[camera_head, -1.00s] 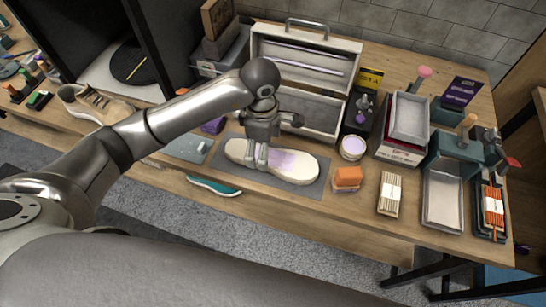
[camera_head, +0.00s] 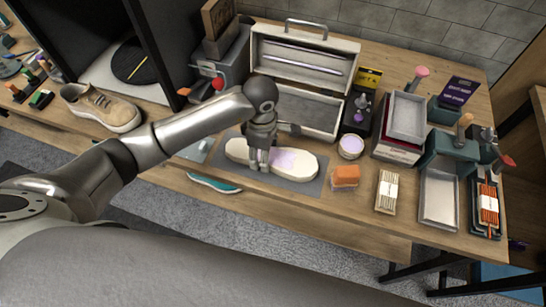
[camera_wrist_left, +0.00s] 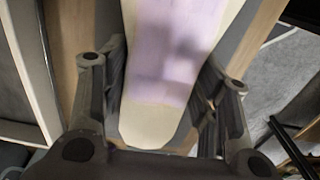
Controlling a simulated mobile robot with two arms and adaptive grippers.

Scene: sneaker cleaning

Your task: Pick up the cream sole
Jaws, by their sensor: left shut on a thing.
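The cream sole (camera_head: 302,163), with a pale purple patch in its middle, lies on the grey mat (camera_head: 311,188) near the table's front. My left gripper (camera_head: 259,164) points down over the sole's left-middle part and is shut on it across its width. In the left wrist view the sole (camera_wrist_left: 175,45) runs between the two fingers of the gripper (camera_wrist_left: 164,80), with its rounded end near the palm. I cannot tell whether the sole is clear of the mat. My right gripper is not in view.
A teal shoe sole (camera_head: 213,184) lies at the front edge. An open metal case (camera_head: 310,110) stands behind the mat. To the right are a small round jar (camera_head: 351,147), an orange sponge (camera_head: 345,176) and a bundle of sticks (camera_head: 388,191). A tan sneaker (camera_head: 103,107) is at left.

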